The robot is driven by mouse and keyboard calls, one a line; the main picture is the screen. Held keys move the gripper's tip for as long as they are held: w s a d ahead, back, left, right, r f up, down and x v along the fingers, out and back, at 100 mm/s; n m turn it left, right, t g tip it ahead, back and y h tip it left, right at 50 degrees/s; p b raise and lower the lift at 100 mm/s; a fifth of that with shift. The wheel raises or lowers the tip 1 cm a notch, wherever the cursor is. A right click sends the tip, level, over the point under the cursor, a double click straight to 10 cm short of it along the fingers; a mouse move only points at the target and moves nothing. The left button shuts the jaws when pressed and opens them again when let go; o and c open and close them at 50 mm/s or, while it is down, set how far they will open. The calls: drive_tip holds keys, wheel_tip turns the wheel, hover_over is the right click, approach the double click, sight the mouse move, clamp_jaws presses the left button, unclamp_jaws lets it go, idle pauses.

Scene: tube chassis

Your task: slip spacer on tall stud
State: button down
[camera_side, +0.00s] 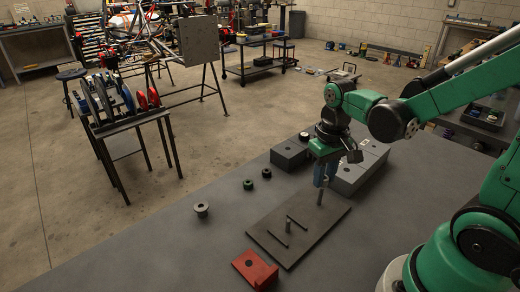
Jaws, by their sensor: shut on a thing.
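My gripper (324,178), with blue fingers, points down over the back right corner of a dark flat plate (270,234). It is shut on a small part, most likely the spacer, which the fingers largely hide. Directly below the fingertips a slim grey upright post, apparently the tall stud (320,198), meets the plate. I cannot tell whether the held part is around the post or just above it. A shorter stud (288,227) stands mid-plate between two low dark bars.
A red block (255,269) with a hole sits at the plate's front left. A grey flanged part (202,209) and two small dark round parts (249,184) (267,173) stand to the left. Grey blocks (290,156) (356,174) lie behind and beside my gripper. The table's left front is clear.

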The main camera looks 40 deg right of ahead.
sight(319, 204)
drive_tip(key=shift+f, duration=0.15)
drive_tip(key=shift+f, duration=2.55)
drive_tip(key=shift+r, duration=2.65)
drive_tip(key=shift+f, duration=0.1)
drive_tip(key=shift+f, duration=2.55)
